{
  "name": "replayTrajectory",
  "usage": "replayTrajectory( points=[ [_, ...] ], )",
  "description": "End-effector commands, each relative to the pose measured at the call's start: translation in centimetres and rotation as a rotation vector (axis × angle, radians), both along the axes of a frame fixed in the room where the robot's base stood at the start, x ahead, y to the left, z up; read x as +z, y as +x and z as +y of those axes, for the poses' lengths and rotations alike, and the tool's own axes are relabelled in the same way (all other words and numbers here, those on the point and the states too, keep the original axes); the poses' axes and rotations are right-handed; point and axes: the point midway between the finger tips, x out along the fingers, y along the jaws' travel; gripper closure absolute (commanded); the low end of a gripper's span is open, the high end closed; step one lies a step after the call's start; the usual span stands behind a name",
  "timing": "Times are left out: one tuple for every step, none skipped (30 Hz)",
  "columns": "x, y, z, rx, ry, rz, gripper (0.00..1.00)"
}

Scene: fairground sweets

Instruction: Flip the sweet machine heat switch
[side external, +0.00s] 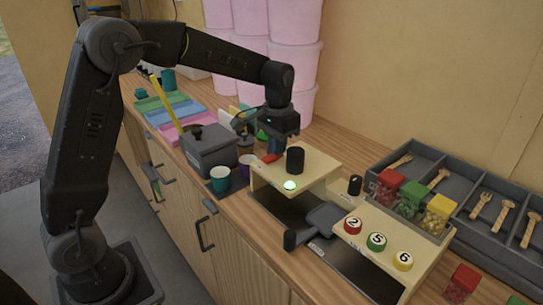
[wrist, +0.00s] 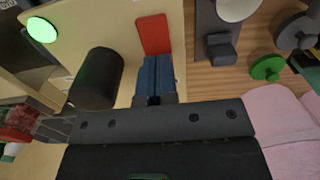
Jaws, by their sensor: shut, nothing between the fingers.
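The sweet machine is a pale wooden box (side external: 322,164) on the counter. On its top are a black cylinder knob (side external: 295,160), a green lamp (side external: 290,185) that is lit, and a flat red switch (side external: 268,158). In the wrist view the red switch (wrist: 153,35) lies just beyond my fingertips, with the black knob (wrist: 97,78) and the green lamp (wrist: 42,30) to the left. My gripper (side external: 277,150) points down over the box's far left part, its blue fingers (wrist: 152,72) shut and empty. I cannot tell whether the fingertips touch the switch.
A grey lidded box (side external: 209,150) and teal and purple cups stand left of the machine. Right of it are a dark pan (side external: 325,217), numbered buttons (side external: 376,241) and a grey tray (side external: 480,190) with wooden utensils. Pink tubs (side external: 293,65) stand behind.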

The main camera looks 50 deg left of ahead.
Motion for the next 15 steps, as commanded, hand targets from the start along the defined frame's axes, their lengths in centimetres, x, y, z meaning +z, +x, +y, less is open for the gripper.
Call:
replayTrajectory(
  points=[
    [-0.1, 0.0, 0.0, 0.0, 0.0, 0.002, 1.0],
    [-0.2, 0.0, 0.0, 0.0, 0.0, 0.002, 1.0],
    [-0.2, 0.0, 0.0, 0.0, 0.0, 0.002, 1.0],
    [-0.3, 0.0, 0.0, 0.0, 0.0, 0.002, 1.0],
    [-0.3, 0.0, 0.0, 0.0, 0.0, 0.002, 1.0],
    [-0.4, 0.0, 0.0, 0.0, 0.0, 0.002, 1.0],
    [-0.4, 0.0, 0.0, 0.0, 0.0, 0.001, 1.0],
    [-0.4, 0.0, 0.0, 0.0, 0.0, 0.001, 1.0],
    [-0.3, 0.0, 0.0, 0.0, 0.0, 0.001, 1.0],
    [-0.2, 0.0, 0.0, 0.0, 0.0, 0.001, 1.0],
    [0.0, 0.0, 0.0, 0.0, 0.0, 0.001, 1.0],
    [0.3, 0.0, 0.0, 0.0, 0.0, 0.001, 1.0],
    [0.5, 0.0, 0.0, 0.0, 0.0, 0.0, 1.0],
    [0.8, 0.0, 0.0, 0.0, 0.0, -0.001, 1.0],
    [1.1, 0.0, 0.0, 0.0, 0.0, -0.001, 1.0]
  ],
)
